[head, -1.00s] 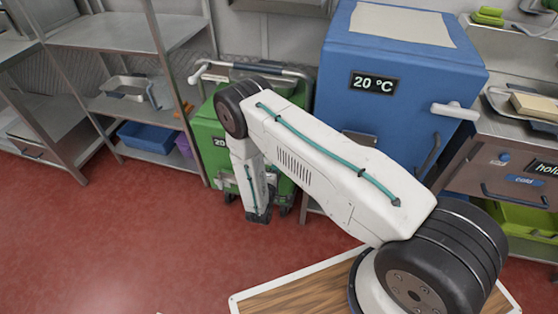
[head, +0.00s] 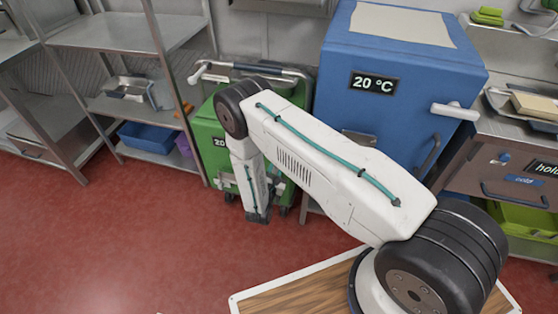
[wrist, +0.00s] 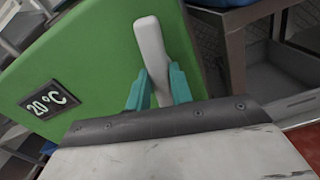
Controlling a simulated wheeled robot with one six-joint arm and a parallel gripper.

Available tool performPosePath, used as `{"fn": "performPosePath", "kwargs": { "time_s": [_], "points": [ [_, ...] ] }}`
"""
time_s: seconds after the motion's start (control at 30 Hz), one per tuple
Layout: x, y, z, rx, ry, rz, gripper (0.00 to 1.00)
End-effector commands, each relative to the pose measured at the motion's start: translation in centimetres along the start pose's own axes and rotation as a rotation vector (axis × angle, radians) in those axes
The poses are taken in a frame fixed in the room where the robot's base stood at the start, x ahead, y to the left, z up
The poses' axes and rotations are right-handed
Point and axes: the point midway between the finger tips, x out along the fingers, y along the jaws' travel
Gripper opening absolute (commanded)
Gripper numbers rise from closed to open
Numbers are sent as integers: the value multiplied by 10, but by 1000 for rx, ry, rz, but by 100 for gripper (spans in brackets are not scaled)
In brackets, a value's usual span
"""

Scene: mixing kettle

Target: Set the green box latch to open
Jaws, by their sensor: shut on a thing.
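The green box (head: 205,140) stands on the floor left of the blue box, partly hidden behind my arm. In the wrist view its green face (wrist: 95,55) fills the upper left, with a "20 °C" display (wrist: 48,101). The latch, a light grey lever (wrist: 151,45), stands out on this face and slants slightly. My gripper (wrist: 158,88) has teal fingers on both sides of the latch's lower part and is shut on it. The latch's lower end is hidden behind the gripper's dark edge. In the head view the fingers and latch are hidden by my arm.
A blue box (head: 400,75) with a white handle (head: 455,111) stands close on the right. A metal shelf (head: 130,35) with a blue tub (head: 150,137) stands at the left. Red floor (head: 120,240) lies open in front.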

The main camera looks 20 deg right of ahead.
Motion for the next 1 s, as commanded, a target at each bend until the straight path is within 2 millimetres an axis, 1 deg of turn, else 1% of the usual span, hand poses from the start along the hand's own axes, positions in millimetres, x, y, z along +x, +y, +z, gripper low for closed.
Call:
{"fn": "performPosePath", "kwargs": {
  "time_s": [0.03, 0.1, 0.13, 0.17, 0.2, 0.23, 0.47, 0.57, 1.0],
  "points": [
    [0, 0, 0, -84, 0, 1, 0],
    [0, 0, 0, -190, 0, 1, 0],
    [0, 0, 0, -207, 0, 1, 24],
    [0, 0, 0, -201, 0, 1, 33],
    [0, 0, 0, -200, 0, 1, 44],
    [0, 0, 0, -199, 0, 1, 47],
    [0, 0, 0, -198, 0, 1, 47],
    [-5, 0, 0, -198, 1, 2, 47],
    [-57, 1, 0, -197, 1, 3, 47]
  ]
}}
